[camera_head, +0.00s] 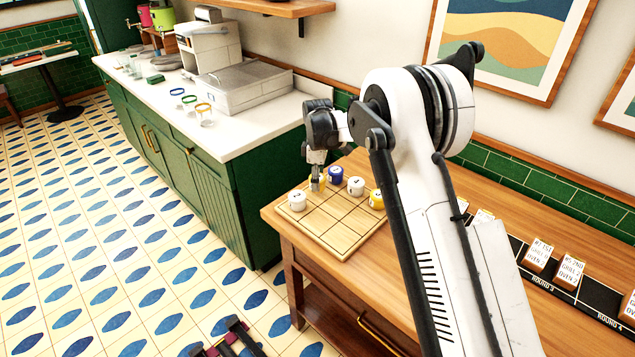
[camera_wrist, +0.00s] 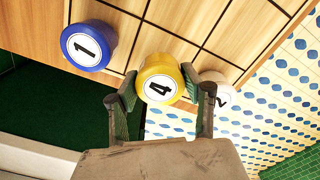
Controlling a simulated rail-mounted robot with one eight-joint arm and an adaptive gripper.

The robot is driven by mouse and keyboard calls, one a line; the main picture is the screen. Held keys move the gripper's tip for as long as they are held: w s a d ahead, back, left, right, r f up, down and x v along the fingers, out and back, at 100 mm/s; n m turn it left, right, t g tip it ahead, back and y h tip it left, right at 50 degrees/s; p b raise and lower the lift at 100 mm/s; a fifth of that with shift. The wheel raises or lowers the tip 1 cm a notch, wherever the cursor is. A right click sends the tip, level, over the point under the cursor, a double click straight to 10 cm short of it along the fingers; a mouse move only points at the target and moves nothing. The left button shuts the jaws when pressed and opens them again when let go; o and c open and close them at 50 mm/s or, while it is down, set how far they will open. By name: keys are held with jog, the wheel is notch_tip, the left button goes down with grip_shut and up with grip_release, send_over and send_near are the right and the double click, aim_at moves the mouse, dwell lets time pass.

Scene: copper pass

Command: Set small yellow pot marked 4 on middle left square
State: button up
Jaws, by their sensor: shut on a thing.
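A small yellow pot marked 4 (camera_wrist: 158,84) sits between the two fingers of my gripper (camera_wrist: 162,92) in the wrist view, its number facing the camera. In the head view my gripper (camera_head: 316,183) points down over the left edge of the gridded wooden board (camera_head: 337,226), with a bit of the yellow pot showing at its tips. The pot is at the edge row of squares, between a blue pot marked 1 (camera_wrist: 87,46) and a white pot marked 2 (camera_wrist: 217,86). I cannot tell whether it touches the board.
The white pot (camera_head: 297,201) and blue pot (camera_head: 335,175) flank my gripper closely. Another white pot (camera_head: 355,186) and a yellow pot (camera_head: 376,200) stand along the board's back. Its middle and front squares are bare. A green counter (camera_head: 205,190) stands left of the table.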

jog(key=shift+f, duration=0.85)
jog(key=shift+f, duration=0.2)
jog(key=o, duration=1.3)
jog(key=shift+c, duration=0.2)
jog(key=shift+r, duration=0.15)
notch_tip(320, 180, up, 12)
jog(key=shift+r+b, duration=0.1)
jog(key=shift+b, duration=0.6)
jog(key=shift+r, duration=0.1)
